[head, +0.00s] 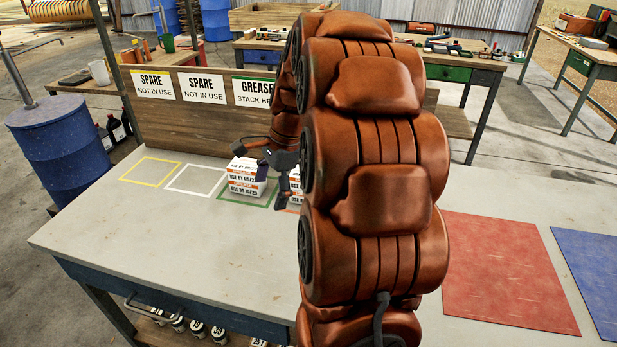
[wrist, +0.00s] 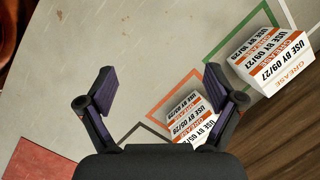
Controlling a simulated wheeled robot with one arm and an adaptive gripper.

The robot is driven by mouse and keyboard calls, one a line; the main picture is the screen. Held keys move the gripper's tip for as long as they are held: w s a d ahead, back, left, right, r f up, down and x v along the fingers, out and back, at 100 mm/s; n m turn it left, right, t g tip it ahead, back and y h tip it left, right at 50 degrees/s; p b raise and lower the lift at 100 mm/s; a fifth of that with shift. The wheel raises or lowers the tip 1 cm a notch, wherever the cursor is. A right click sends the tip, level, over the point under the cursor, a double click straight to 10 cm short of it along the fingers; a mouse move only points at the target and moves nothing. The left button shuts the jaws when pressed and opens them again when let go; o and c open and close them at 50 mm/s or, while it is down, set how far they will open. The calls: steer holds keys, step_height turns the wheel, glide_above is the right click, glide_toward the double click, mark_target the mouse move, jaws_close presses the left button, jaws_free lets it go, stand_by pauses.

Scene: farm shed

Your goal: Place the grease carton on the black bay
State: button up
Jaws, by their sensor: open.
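White grease cartons with orange and black print are stacked in the green bay (head: 222,196); the stack (head: 246,180) also shows in the wrist view (wrist: 275,62). More cartons (wrist: 186,105) stand in the orange bay (wrist: 152,100), mostly hidden in the head view by my arm. A dark outline (wrist: 140,128), which looks like the black bay, shows partly beyond the orange one in the wrist view; my gripper covers the rest. My gripper (wrist: 160,85) is open and empty above the table; in the head view it (head: 264,174) appears near the cartons.
The bench (head: 140,240) has empty yellow (head: 150,169) and white (head: 196,180) bays to the left. A red mat (head: 505,270) and a blue mat (head: 598,270) lie on the right. A wooden backboard (head: 190,120) with signs stands behind the bays.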

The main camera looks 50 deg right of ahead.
steer(key=d+m, duration=0.3)
steer(key=d, duration=0.2)
steer(key=d+m+t, duration=0.1)
steer(key=d+m, duration=0.2)
steer(key=d, duration=0.3)
steer(key=d+m+t+p, duration=0.1)
steer(key=d+m, duration=0.2)
steer(key=d, duration=0.3)
steer(key=shift+s+d+h, duration=0.15)
steer(key=shift+d+h, duration=0.05)
steer(key=shift+h, duration=0.1)
steer(key=shift+w+f, duration=0.2)
steer(key=shift+f, duration=0.4)
steer(key=shift+w+p+x, duration=0.2)
steer(key=shift+p+x, duration=0.2)
steer(key=shift+x, duration=1.25)
steer(key=shift+w+p+x, duration=0.25)
steer(key=shift+p+x, duration=0.15)
steer(key=shift+x, duration=1.2)
steer(key=shift+a+r, duration=0.1)
steer(key=shift+r, duration=0.05)
steer(key=shift+c, duration=0.2)
steer(key=c, duration=1.4)
